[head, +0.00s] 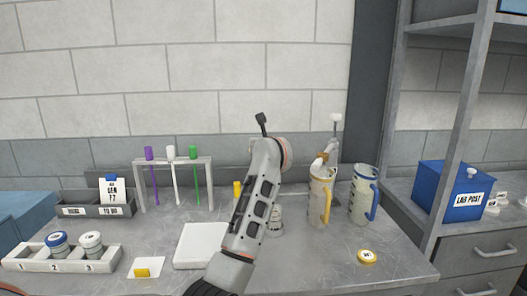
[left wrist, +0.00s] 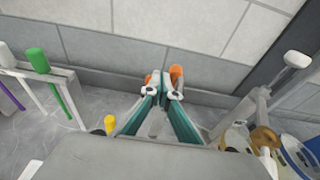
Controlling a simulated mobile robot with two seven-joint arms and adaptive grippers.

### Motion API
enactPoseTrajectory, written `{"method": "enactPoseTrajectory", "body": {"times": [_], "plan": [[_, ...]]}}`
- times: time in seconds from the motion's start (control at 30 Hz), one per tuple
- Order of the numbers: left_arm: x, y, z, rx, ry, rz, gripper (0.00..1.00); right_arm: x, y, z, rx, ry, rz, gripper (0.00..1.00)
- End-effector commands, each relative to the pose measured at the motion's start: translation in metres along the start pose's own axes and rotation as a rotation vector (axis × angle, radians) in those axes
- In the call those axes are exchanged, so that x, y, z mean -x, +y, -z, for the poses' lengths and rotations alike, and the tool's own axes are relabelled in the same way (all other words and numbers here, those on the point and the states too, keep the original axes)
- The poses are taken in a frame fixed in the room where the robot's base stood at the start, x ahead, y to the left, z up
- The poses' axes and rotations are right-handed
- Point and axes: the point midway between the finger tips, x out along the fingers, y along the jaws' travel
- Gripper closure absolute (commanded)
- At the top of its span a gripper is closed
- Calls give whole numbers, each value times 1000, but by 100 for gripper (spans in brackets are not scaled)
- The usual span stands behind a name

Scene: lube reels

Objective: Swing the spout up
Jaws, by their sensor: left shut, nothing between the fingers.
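A jug with a yellow handle (head: 327,205) stands upright on the bench, right of my arm. I cannot tell how the spout and lever are joined. My left gripper (left wrist: 163,88) is shut and empty, left of the jug in the left wrist view. In the head view my arm hides its fingers. My right gripper is not in view.
A second jug with a blue handle (head: 362,195) stands close on the right. A rack with purple, white and green sticks (head: 174,160) is on the left.

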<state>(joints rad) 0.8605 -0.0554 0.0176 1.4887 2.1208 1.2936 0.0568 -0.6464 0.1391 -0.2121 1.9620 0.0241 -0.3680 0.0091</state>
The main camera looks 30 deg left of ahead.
Motion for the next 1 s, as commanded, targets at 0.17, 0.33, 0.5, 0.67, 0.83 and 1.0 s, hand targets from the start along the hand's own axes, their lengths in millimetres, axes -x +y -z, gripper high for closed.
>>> {"method": "enactPoseTrajectory", "body": {"times": [0.17,0.33,0.5,0.67,0.83,1.0], "plan": [[-4,0,-5,1,0,0,100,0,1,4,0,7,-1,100],[-6,0,-8,1,1,0,100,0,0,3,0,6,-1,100],[-7,0,-8,1,1,0,100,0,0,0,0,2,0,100],[-8,0,-8,0,2,0,100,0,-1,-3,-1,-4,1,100],[-8,0,-7,0,2,0,100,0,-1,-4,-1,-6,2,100],[-5,-2,-13,1,2,0,100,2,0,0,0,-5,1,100]]}}
